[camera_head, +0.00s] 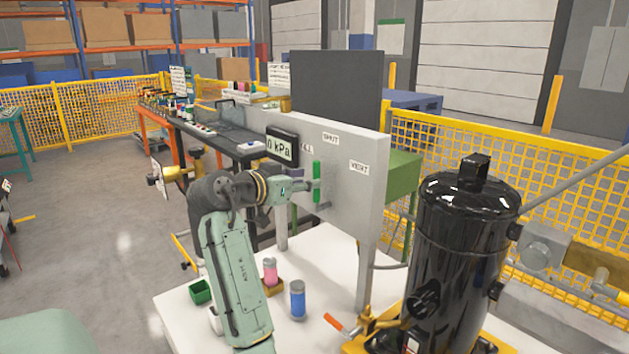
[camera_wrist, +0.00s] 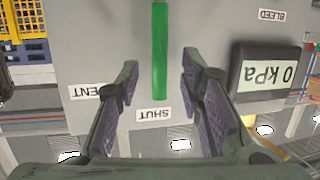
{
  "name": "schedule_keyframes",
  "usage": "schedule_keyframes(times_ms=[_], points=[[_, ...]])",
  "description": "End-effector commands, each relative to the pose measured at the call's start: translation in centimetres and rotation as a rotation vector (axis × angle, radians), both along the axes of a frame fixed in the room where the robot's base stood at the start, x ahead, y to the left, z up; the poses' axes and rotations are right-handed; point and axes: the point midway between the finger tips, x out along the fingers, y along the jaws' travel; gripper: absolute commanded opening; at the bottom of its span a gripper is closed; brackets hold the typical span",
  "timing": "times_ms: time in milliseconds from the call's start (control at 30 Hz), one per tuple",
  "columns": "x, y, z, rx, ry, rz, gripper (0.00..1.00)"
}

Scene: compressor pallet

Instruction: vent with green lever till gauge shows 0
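The green lever (camera_head: 317,181) stands upright on the grey panel (camera_head: 345,203), its end toward the SHUT label (camera_head: 331,138). The VENT label (camera_head: 359,167) is to its right. The gauge (camera_head: 281,148) reads 0 kPa. My gripper (camera_head: 308,190) is at the lever, in front of the panel. In the wrist view, which is upside down, the open fingers (camera_wrist: 159,68) show on either side of the green lever (camera_wrist: 160,45), with gaps on both sides. The gauge (camera_wrist: 270,75) also reads 0 kPa there. Depth between fingertips and lever is hard to tell.
A black tank (camera_head: 460,245) stands right of the panel. A blue jar (camera_head: 298,299), a pink jar (camera_head: 270,272) and a green bin (camera_head: 200,291) sit on the white surface below. An orange-handled valve (camera_head: 335,323) is near the tank's base.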

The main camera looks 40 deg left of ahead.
Motion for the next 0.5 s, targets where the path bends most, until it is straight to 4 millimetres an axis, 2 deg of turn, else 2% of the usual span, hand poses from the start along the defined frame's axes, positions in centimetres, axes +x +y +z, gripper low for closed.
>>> schedule_keyframes(times_ms=[33,200,333,500], points=[[-1.2,-0.1,0.3,0.002,-0.002,0.003,0.35],[-4.3,-0.5,1.1,0.003,-0.002,0.001,0.35],[-5.9,-0.7,1.4,0.000,0.000,0.001,0.35],[-6.7,-0.8,1.6,0.000,0.000,0.000,0.35]])
